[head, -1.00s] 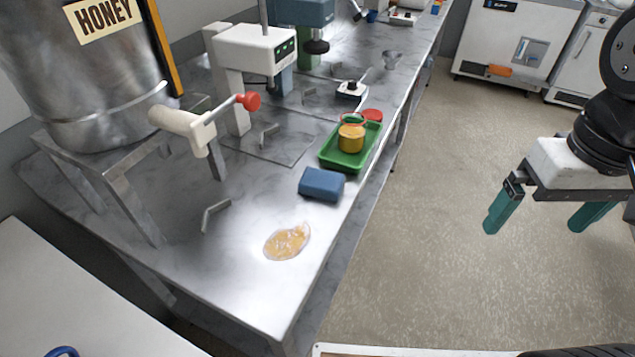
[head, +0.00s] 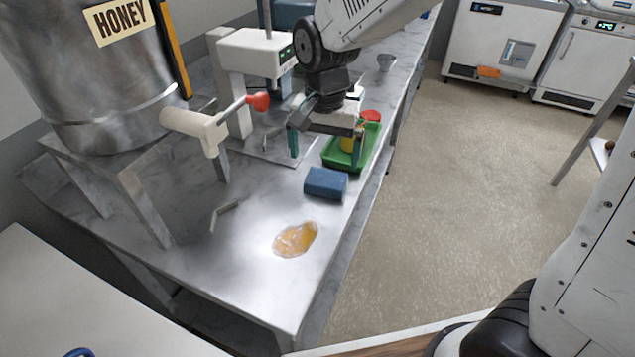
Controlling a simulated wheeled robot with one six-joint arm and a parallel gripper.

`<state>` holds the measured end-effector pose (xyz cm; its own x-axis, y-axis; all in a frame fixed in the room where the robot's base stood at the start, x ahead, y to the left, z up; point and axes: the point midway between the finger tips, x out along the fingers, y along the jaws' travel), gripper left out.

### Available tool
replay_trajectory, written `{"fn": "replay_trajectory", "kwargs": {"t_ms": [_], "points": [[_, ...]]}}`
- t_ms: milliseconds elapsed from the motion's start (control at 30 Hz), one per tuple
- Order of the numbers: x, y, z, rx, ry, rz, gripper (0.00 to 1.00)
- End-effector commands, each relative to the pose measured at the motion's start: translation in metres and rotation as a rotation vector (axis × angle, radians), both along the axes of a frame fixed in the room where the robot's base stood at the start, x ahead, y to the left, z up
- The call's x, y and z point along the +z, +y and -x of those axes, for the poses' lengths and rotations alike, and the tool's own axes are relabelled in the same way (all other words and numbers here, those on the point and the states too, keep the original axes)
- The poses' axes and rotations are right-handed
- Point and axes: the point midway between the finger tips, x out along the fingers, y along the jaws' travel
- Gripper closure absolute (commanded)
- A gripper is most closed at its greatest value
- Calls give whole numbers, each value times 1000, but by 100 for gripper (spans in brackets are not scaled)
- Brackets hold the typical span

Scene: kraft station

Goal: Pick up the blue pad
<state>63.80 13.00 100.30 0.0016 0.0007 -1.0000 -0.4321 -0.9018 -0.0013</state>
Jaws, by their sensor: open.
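The blue pad (head: 325,184) is a small block lying on the grey metal bench (head: 175,205), near its right edge. It lies between the green tray (head: 369,152) and an amber spill (head: 295,239). My gripper (head: 325,148) is open, with teal fingers pointing down. In the picture it is just above and behind the pad, in front of the green tray. I see nothing between its fingers except part of the tray's yellow jar. The pad is fully in view and apart from the fingers.
A steel honey tank (head: 95,75) on a stand, with a white valve (head: 195,128) and red-tipped lever, is at the left. A white machine (head: 250,58) stands behind my gripper. The bench front around the spill is otherwise clear. Open floor (head: 470,170) is at the right.

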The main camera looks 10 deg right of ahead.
Motion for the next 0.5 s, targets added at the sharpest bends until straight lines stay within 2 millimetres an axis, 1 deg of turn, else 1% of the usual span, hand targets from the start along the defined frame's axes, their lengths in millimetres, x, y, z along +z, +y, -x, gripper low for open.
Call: {"fn": "replay_trajectory", "kwargs": {"t_ms": [33,233,400,500], "points": [[-7,-1,1,-1,3,2,0],[-30,-4,0,-2,4,1,0],[-56,-6,0,0,5,2,0],[-66,-6,-1,0,4,1,0]]}}
